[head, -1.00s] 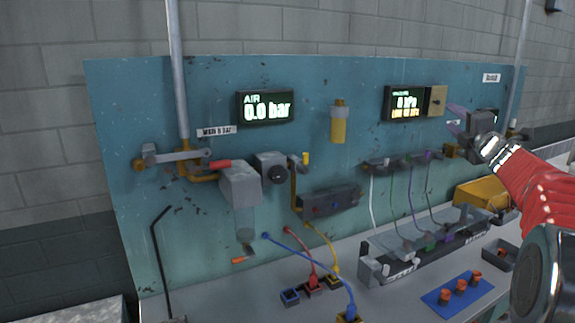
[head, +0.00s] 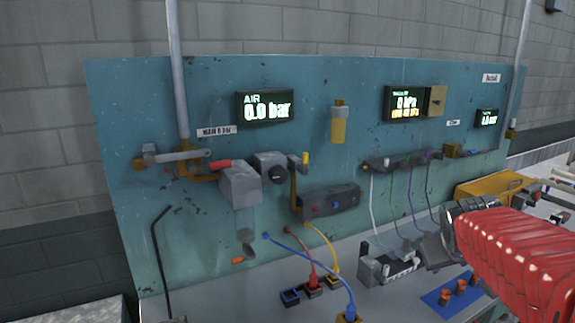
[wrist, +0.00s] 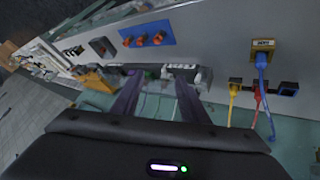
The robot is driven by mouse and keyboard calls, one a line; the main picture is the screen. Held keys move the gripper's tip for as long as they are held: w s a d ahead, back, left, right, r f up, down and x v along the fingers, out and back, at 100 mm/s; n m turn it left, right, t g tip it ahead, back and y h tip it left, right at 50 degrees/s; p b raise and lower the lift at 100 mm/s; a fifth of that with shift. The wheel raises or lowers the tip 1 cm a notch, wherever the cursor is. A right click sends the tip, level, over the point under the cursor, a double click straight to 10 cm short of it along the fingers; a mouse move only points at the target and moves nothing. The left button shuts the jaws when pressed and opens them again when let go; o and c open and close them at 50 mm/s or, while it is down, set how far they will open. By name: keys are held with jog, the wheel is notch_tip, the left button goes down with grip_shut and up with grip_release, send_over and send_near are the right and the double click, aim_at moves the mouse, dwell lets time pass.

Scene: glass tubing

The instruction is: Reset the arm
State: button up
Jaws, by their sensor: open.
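My arm in its red ribbed sleeve (head: 515,262) reaches in from the lower right in the head view. Its dark end is over the right part of the grey rack (head: 376,272) on the bench, hiding much of that rack. In the wrist view my gripper (wrist: 158,84) shows two purple fingers spread apart, open and with nothing clearly held between them. The rack (wrist: 186,72) shows beyond the fingers there. Whether the fingers touch it I cannot tell.
A teal panel (head: 215,95) carries an AIR display (head: 265,107) at 0.0 bar, valves and hoses. A blue mat (head: 440,301) with orange-red knobs lies in front of the rack. Blue, red and yellow cables (head: 335,272) cross the bench at left. A yellow bin (head: 490,187) stands behind my arm.

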jog(key=s+a+f+y, duration=0.2)
jog(key=s+a+f, duration=0.1)
jog(key=s+a, duration=0.6)
jog(key=s+a+f+g+y, duration=0.1)
jog(key=s+a+f+y, duration=0.1)
jog(key=s+a, duration=0.8)
jog(key=shift+s+a+f, duration=0.15)
jog(key=shift+s+f, duration=0.25)
jog(key=shift+s, duration=0.35)
